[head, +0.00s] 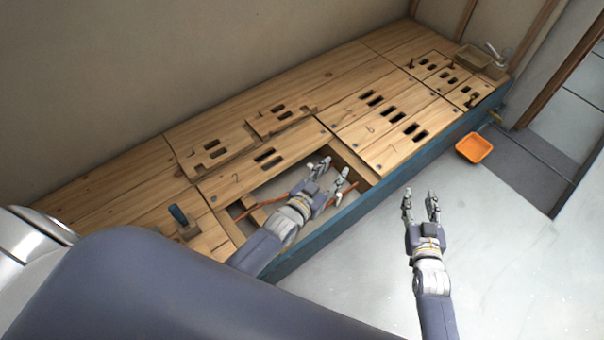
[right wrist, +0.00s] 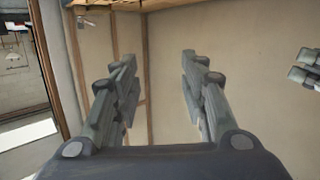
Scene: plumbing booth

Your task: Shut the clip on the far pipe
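A copper-coloured pipe (head: 249,211) shows in the open gap in the wooden floor, in the head view. It runs partly behind my left arm and hand, so I cannot tell how many pipes there are or which is the far one. No clip can be made out. My left gripper (head: 336,171) is over the right part of the gap, with its fingers apart and nothing seen between them. My right gripper (head: 420,196) is open and empty over the grey floor, right of the platform; its parted fingers also show in the right wrist view (right wrist: 160,66).
The raised wooden platform (head: 345,72) has slotted boards and a blue front edge (head: 408,160). An orange tray (head: 474,147) lies on the grey floor. A wooden box (head: 471,57) sits at the far end.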

